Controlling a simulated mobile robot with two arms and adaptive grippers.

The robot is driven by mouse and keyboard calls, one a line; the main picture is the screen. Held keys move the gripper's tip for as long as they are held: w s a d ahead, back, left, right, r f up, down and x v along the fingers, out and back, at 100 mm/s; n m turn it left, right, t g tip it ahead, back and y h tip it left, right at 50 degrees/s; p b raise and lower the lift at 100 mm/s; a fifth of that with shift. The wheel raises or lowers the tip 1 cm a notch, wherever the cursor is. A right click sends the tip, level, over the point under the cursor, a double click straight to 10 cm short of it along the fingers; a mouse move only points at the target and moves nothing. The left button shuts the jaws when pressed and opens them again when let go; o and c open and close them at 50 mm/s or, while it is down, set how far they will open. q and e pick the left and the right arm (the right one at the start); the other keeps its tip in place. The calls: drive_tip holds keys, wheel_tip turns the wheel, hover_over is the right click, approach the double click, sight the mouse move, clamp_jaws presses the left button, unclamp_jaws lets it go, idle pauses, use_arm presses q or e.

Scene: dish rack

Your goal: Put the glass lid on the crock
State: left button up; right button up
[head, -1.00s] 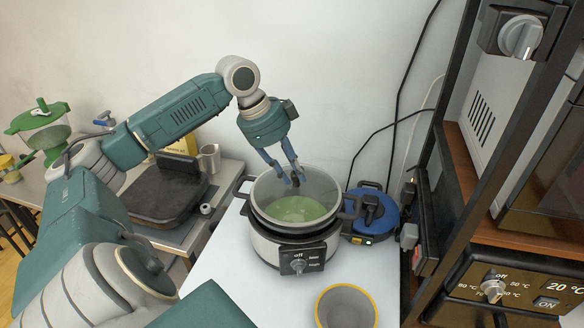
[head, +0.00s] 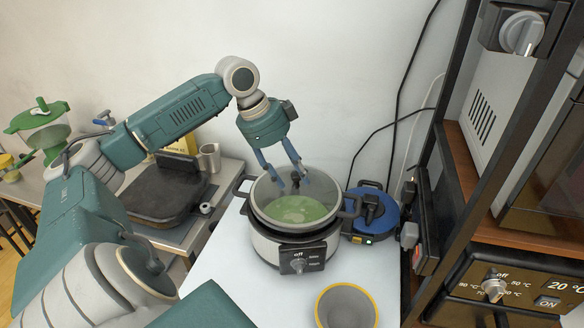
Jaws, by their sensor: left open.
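The crock (head: 262,247) is a round slow cooker with a light body, dark side handles and a front dial. It stands upright on the white counter. The clear glass lid (head: 268,191) shows over its mouth, with a dark knob (head: 296,181) near the back in this view. Green contents show through the glass. The lid appears to rest on the crock; I cannot tell whether its rim sits evenly all round. My left gripper (head: 293,181) is open above the crock, its fingers spread either side of the knob. My right gripper is not in view.
A blue round appliance (head: 386,221) stands close at the crock's right. A grey bowl with a yellow rim (head: 346,307) is at the front. A dark grill (head: 160,196) and a metal jug (head: 209,158) are left. A dark shelf frame (head: 446,180) bounds the right side.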

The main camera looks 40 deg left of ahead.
use_arm(q)
drive_tip(key=v, duration=1.1)
drive_tip(key=shift+r, duration=0.4)
drive_tip(key=shift+s, duration=0.1)
drive_tip(key=shift+r, duration=0.1)
